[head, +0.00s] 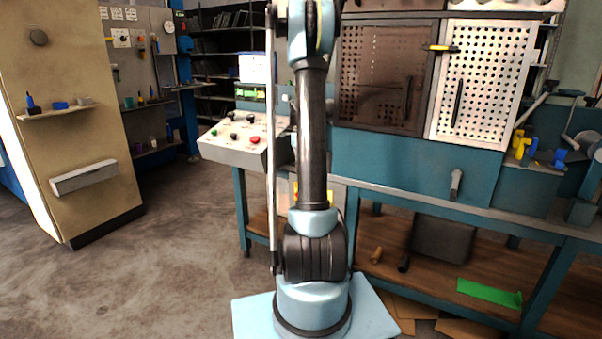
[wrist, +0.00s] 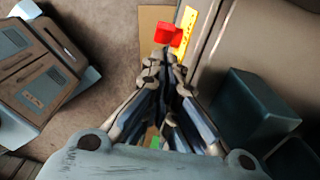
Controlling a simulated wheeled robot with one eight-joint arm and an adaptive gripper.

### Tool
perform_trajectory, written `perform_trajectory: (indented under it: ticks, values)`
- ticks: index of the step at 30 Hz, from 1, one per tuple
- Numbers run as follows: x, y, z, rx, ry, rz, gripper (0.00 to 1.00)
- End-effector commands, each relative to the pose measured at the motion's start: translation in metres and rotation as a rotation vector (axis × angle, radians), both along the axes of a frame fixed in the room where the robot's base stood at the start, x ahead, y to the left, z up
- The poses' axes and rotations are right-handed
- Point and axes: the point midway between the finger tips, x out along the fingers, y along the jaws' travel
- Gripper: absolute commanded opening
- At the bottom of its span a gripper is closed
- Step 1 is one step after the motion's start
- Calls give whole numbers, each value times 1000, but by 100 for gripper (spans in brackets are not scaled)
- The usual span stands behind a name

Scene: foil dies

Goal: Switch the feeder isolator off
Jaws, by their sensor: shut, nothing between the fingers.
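In the wrist view, a red block-like handle (wrist: 168,34) sits beside a yellow plate (wrist: 186,30) on a grey-brown surface; this looks like the feeder isolator. My gripper (wrist: 165,60) is shut and empty, its fingertips just below the red handle in the picture. I cannot tell whether they touch it. In the head view, my arm hides most of that area, and only a small yellow-orange patch (head: 296,190) shows beside it. My gripper is out of the head view.
A sloped control box (head: 232,148) with red, green and black buttons stands left of my arm. A teal bench (head: 400,165) carries perforated doors (head: 487,80). A tan cabinet (head: 75,120) stands at left, with open floor (head: 170,240) between. A dark teal box (wrist: 245,110) is right of my gripper.

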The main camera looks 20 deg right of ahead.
Motion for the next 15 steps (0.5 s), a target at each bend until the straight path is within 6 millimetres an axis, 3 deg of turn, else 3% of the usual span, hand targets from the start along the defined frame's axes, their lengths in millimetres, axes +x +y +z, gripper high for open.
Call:
perform_trajectory:
  ticks: [10, 15]
  values:
    - [0, 0, 1, 0, 0, 2, 0]
    - [-9, 6, 9, 0, -4, 52, 0]
